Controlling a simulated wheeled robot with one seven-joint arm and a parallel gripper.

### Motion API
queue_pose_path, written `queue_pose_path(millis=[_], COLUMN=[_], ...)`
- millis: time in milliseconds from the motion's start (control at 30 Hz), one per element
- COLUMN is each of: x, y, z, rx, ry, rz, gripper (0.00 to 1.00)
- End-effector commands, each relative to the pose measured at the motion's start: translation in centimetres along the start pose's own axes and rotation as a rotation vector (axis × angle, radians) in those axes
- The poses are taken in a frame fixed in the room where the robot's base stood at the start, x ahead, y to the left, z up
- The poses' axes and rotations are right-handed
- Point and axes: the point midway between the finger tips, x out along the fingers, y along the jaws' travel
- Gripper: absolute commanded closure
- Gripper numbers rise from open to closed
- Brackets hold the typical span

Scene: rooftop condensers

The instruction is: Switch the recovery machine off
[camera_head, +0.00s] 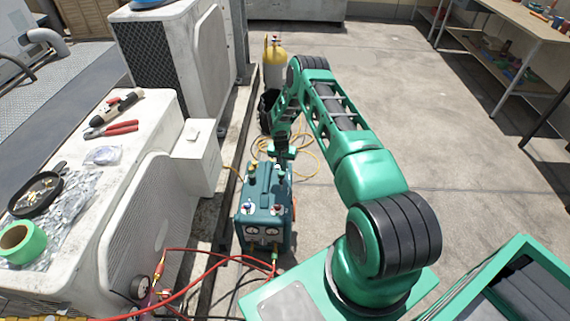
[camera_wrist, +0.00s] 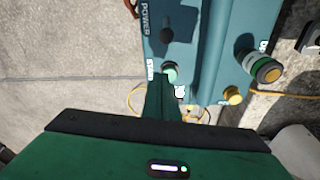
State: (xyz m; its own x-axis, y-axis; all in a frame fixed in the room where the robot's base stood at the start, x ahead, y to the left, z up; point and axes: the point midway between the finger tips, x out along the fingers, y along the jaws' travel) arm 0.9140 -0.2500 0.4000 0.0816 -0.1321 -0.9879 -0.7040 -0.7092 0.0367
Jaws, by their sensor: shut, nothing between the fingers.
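The recovery machine (camera_head: 262,208) is a teal box with gauges and knobs, standing on the rooftop floor beside the white condenser. My gripper (camera_head: 281,158) is over its far end. Below that, a pale green button (camera_wrist: 171,73) sits beside a label that seems to read START. My gripper's fingers (camera_wrist: 162,90) are shut and empty, with their tips close to the pale button. I cannot tell whether they touch it.
Red hoses (camera_head: 205,252) run from the machine's front to the left. A yellow cylinder (camera_head: 274,65) stands behind, with coiled yellow hose (camera_head: 307,160) on the floor. The near condenser (camera_head: 110,195) bears red pliers (camera_head: 110,129) and green tape (camera_head: 22,242).

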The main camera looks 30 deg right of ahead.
Motion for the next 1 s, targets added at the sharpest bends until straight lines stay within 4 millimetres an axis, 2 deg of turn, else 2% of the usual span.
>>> queue_pose_path(millis=[100, 333, 700, 1000], x=[1.5, 3.7, 2.3, 2.1], y=[0.0, 0.0, 0.0, 0.0], z=[0.0, 0.1, 3.1, 3.8], rx=[0.001, 0.001, -0.001, 0.000], ry=[0.000, -0.001, 0.000, 0.001], rz=[0.000, 0.000, 0.000, 0.000], gripper=[1.00, 1.00, 1.00, 1.00])
